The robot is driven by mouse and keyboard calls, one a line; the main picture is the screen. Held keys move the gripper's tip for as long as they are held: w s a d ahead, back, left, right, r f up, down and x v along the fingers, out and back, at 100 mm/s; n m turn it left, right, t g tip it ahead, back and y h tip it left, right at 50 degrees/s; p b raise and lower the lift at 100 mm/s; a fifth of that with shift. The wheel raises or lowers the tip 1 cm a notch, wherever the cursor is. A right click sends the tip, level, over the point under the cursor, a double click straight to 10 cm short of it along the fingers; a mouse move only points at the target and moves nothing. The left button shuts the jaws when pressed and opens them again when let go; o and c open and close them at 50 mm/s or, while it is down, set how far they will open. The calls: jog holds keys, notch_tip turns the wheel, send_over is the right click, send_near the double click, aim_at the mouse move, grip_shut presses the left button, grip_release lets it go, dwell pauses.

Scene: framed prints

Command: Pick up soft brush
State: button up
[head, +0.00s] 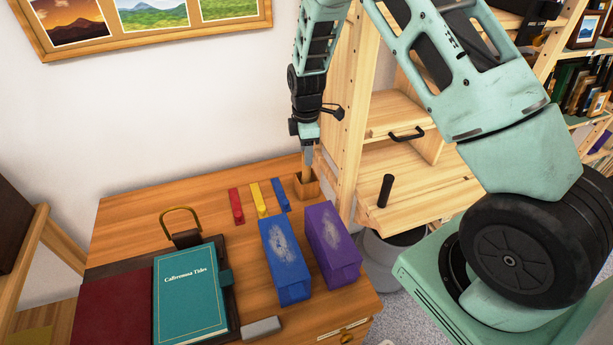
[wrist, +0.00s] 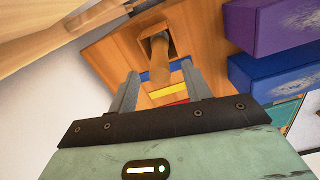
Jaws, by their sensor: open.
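A tan wooden handle (wrist: 160,62), likely the soft brush, stands in a small square wooden holder (head: 307,188) at the desk's back right corner. Its bristles are not visible, so I cannot confirm what it is. In the head view, my gripper (head: 308,148) points down just above the holder and partly hides the handle. The wrist view shows my gripper (wrist: 162,88) open, with one finger on each side of the handle's near end. I cannot tell whether either finger touches it. The holder also shows in the wrist view (wrist: 152,32).
A blue box (head: 285,265) and a purple box (head: 332,245) stand in front of the holder. Small red (head: 237,205), yellow (head: 258,199) and blue (head: 281,195) items lie left of it. A wooden shelf unit (head: 345,130) stands close on the right. A teal book (head: 188,295) lies front left.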

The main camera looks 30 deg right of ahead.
aim_at(306, 173)
notch_tip(306, 173, down, 6)
jog(key=shift+r+p, duration=0.25)
jog(key=shift+p, duration=0.2)
grip_shut()
